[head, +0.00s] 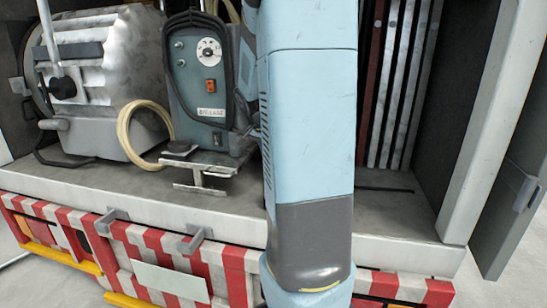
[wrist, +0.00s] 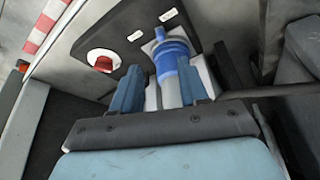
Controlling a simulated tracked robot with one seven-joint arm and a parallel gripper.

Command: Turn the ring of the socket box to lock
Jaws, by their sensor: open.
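In the wrist view the socket box (wrist: 112,43) is a dark panel with white labels. A blue connector with a wide blue ring (wrist: 172,49) sits on it, and a red socket (wrist: 104,64) in a white round surround is to its left. My gripper (wrist: 160,76) is open, with its two blue fingers reaching toward the panel on either side of the blue connector's lower part. I cannot tell whether the fingers touch it. The ring shows just beyond the fingertips. The head view shows neither the socket box nor my gripper; my arm fills its middle.
In the head view a grey unit with a dial and red switch (head: 208,75) stands left of my arm, beside a large lamp (head: 100,75) and a coiled cable (head: 131,130). Upright boards (head: 400,90) stand at the right. The truck bed (head: 120,183) has a red-and-white striped edge.

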